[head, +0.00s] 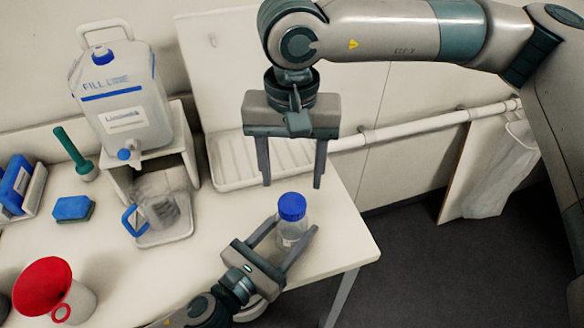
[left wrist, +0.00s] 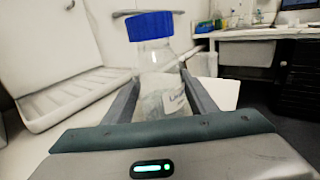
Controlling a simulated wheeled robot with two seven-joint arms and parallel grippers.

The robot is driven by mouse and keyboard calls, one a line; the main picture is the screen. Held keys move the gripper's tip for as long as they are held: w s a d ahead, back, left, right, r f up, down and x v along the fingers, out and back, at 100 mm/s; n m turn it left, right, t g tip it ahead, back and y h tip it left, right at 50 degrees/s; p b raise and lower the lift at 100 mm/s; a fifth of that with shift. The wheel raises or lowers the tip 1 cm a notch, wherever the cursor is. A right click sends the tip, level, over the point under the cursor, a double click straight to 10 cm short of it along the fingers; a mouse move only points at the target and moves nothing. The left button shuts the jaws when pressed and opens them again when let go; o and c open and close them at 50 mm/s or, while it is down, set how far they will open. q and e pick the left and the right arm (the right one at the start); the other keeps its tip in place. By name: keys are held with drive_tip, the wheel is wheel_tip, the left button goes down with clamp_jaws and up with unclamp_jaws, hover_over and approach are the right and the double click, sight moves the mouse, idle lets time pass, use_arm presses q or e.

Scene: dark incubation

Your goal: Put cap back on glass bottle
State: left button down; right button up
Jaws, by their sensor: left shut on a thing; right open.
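The glass bottle (head: 288,230) is clear, with a pale label, and stands upright near the right end of the white table. The blue cap (head: 292,206) sits on its mouth; whether it is screwed down I cannot tell. My left gripper (head: 296,228) is shut around the bottle's body from the front. The left wrist view shows the bottle (left wrist: 158,85) between the fingers, with the blue cap (left wrist: 149,26) on top, looking roughly level. My right gripper (head: 292,183) is open and empty, pointing down just above the cap, its fingers apart from it.
A white ribbed drying rack (head: 236,170) stands behind the bottle. A jug with blue handle (head: 160,208), a large canister (head: 122,100) on a stand, a blue sponge (head: 73,208) and a red funnel (head: 48,285) are to the left. The table's right edge (head: 365,225) is close.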

sight(292, 203)
drive_tip(key=n, duration=0.4)
drive_tip(key=shift+r, duration=0.1)
idle(0.4)
drive_tip(key=shift+f, duration=4)
